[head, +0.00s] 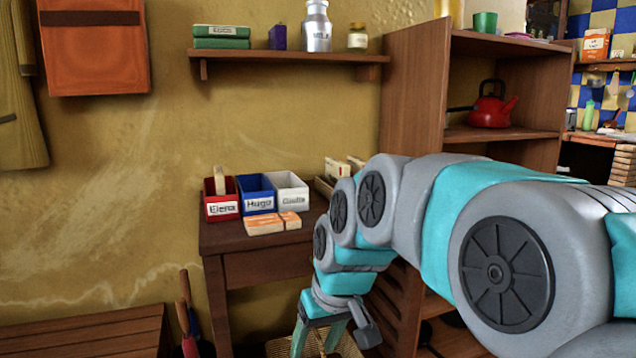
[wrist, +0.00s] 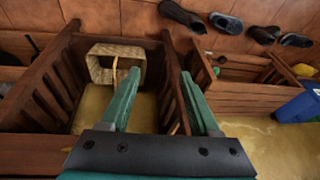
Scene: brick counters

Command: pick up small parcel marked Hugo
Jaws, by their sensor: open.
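Two orange-and-white parcels lie on the small brown table, just in front of the bins: a larger one (head: 264,225) and a smaller one (head: 290,220). The writing on both is too small to read. Behind them stand a red bin (head: 222,208) marked Elena, a blue bin (head: 258,204) marked Hugo and a white bin (head: 292,201) with an unclear name. A tan item stands in the red bin. My gripper (head: 318,340) hangs below the table top, to the right of the parcels. In the wrist view my gripper (wrist: 160,75) is open with nothing between its fingers.
A wooden tray with tan packets (head: 338,168) is at the table's right back, partly hidden by my arm. A woven basket (wrist: 92,65) sits among slatted wood below my gripper. Shoes (wrist: 225,22) lie beyond. A shelf unit (head: 412,90) stands behind my arm.

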